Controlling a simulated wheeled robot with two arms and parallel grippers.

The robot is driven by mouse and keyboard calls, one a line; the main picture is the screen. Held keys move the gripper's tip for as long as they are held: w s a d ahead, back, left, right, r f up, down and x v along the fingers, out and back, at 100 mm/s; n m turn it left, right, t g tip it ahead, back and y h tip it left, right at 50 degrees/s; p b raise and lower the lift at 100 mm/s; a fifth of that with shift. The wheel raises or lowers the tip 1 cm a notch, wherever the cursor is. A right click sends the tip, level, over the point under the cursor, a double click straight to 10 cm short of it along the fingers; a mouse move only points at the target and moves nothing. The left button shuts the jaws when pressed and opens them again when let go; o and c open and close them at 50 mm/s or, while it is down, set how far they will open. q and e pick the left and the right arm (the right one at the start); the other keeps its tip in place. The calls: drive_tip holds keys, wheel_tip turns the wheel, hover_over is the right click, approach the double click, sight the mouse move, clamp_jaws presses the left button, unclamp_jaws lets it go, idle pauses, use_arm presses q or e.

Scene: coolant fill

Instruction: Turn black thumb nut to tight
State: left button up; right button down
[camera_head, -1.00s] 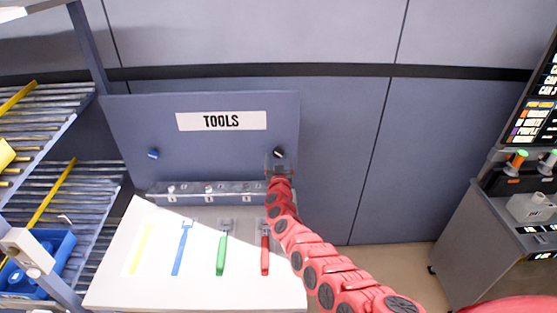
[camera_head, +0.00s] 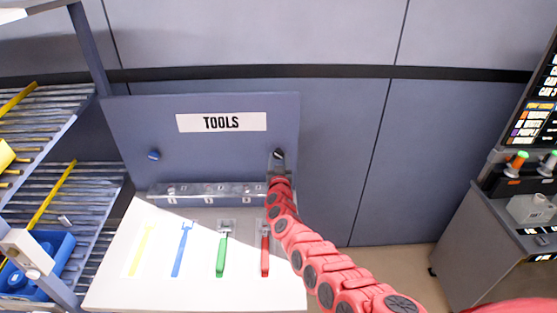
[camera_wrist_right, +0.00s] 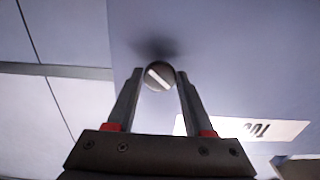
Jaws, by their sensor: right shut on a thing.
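The black thumb nut (camera_head: 279,154) is on the right side of the blue-grey TOOLS panel. In the right wrist view the thumb nut (camera_wrist_right: 159,76) is a dark round knob with a pale slanted bar across its face. My right gripper (camera_head: 278,160) reaches up to it from below. In the wrist view the fingers of my right gripper (camera_wrist_right: 159,78) stand on either side of the nut, with their tips at its edges, and are shut on it. My left gripper is not in view.
A blue knob (camera_head: 153,155) is on the panel's left side. A clear rail (camera_head: 208,194) runs along the panel's foot. The white tabletop (camera_head: 200,270) holds yellow, blue, green and red tools. A rack with a blue bin (camera_head: 50,262) stands left; a grey console (camera_head: 490,230) stands right.

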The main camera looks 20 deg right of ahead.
drive_tip(key=shift+m, duration=0.4)
drive_tip(key=shift+r+m, duration=0.1)
drive_tip(key=shift+m, duration=0.9)
drive_tip(key=m, duration=0.3)
drive_tip(key=shift+m+b, duration=0.3)
drive_tip(key=shift+b, duration=0.1)
drive_tip(key=m+b, duration=0.1)
drive_tip(key=m, duration=0.4)
drive_tip(key=shift+m, duration=0.4)
drive_tip(key=shift+c, duration=1.6)
unclamp_jaws()
drive_tip(key=shift+a, duration=0.1)
